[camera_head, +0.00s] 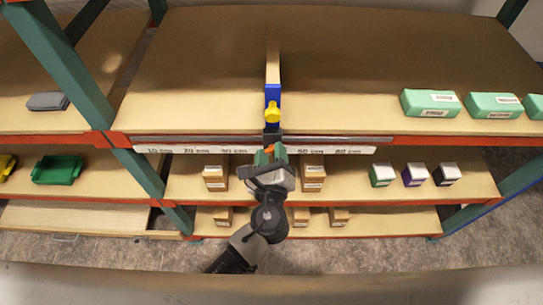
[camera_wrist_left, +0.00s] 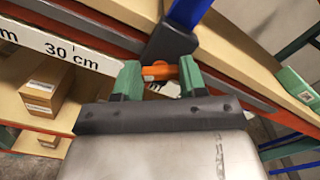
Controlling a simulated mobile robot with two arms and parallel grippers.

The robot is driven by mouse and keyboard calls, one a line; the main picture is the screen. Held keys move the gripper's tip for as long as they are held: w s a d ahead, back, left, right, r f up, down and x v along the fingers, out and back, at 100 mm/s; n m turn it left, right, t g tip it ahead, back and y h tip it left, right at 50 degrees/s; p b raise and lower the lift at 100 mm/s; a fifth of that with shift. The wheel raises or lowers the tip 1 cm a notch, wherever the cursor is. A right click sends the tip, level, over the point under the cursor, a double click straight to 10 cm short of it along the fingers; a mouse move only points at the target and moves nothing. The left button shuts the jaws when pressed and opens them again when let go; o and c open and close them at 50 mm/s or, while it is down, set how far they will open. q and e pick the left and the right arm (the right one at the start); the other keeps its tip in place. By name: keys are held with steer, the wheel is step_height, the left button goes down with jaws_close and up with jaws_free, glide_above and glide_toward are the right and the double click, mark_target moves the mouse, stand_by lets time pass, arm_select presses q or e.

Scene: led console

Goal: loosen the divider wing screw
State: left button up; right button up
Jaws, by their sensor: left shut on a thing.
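The divider (camera_head: 273,60) is a thin upright wooden panel on the top shelf, with a blue front part (camera_head: 272,92) and a yellow piece (camera_head: 272,112) on it. A dark block below it sits at the shelf edge; the block (camera_wrist_left: 170,42) also shows in the left wrist view. The orange wing screw (camera_wrist_left: 160,72) sticks out from under this block. My left gripper (camera_head: 270,154), with green fingertips, is at the front edge below the divider. In the left wrist view its fingers are on both sides of the screw and shut on it. My right gripper is in neither view.
A white centimetre scale (camera_head: 180,150) runs along the shelf front. Green boxes (camera_head: 430,103) stand at the right of the top shelf. Small cartons (camera_head: 215,178) and several coloured boxes (camera_head: 382,174) stand on the shelf below. The top shelf beside the divider is clear.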

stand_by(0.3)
arm_select(q)
steer(key=o, duration=0.9)
steer(key=shift+w, duration=0.1)
steer(key=shift+o, duration=0.2)
steer(key=s+b, duration=0.2)
steer(key=s, duration=0.9)
steer(key=shift+b, duration=0.35)
